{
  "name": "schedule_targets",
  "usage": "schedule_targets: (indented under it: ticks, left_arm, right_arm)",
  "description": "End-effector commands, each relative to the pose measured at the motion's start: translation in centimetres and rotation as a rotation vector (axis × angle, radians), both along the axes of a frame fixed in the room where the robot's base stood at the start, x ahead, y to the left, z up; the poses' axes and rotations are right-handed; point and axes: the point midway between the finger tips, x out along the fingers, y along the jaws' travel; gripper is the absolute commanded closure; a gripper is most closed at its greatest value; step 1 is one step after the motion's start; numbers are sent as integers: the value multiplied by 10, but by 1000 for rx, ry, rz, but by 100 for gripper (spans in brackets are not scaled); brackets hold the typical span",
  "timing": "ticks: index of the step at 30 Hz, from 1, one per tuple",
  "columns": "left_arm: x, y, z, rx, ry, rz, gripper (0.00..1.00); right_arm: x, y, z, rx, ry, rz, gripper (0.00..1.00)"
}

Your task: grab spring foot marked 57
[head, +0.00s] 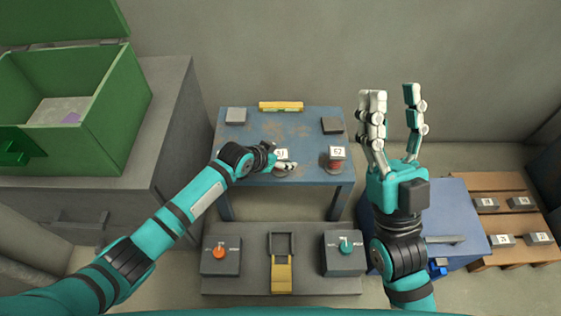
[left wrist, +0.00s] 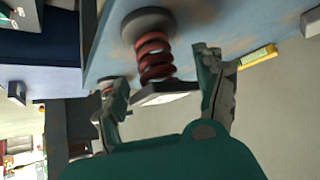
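A spring foot (left wrist: 155,55) with a red coil, a round dark base and a flat top plate stands on the blue table. Its small label (head: 281,153) in the head view looks like 51 or 57; I cannot read it surely. My left gripper (head: 280,162) is at this foot. In the left wrist view its fingers (left wrist: 165,90) are spread on either side of the top plate, with no clear grip. A second red spring foot (head: 336,158) stands to the right, its label resembling 52 or 57. My right gripper (head: 392,100) is raised, open and empty.
The blue table (head: 310,125) also bears a yellow bar (head: 281,106) and dark blocks. A control bench (head: 250,285) with knobs stands in front. Marked blocks lie on a wooden pallet (head: 480,183) at right. A green open box (head: 125,100) is at left.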

Motion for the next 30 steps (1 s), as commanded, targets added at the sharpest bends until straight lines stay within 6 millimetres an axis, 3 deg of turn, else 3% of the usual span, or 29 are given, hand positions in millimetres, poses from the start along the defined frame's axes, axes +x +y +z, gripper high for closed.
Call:
schedule_targets:
  ticks: [1,6,30]
  left_arm:
    - [0,0,0,1,1,0,54]
    - [-1,0,-1,0,1,1,76]
    - [0,-1,1,-2,-1,-1,84]
  right_arm:
    - [0,0,0,0,0,0,60]
    - [0,0,0,0,1,0,60]
    - [0,0,0,-1,3,0,60]
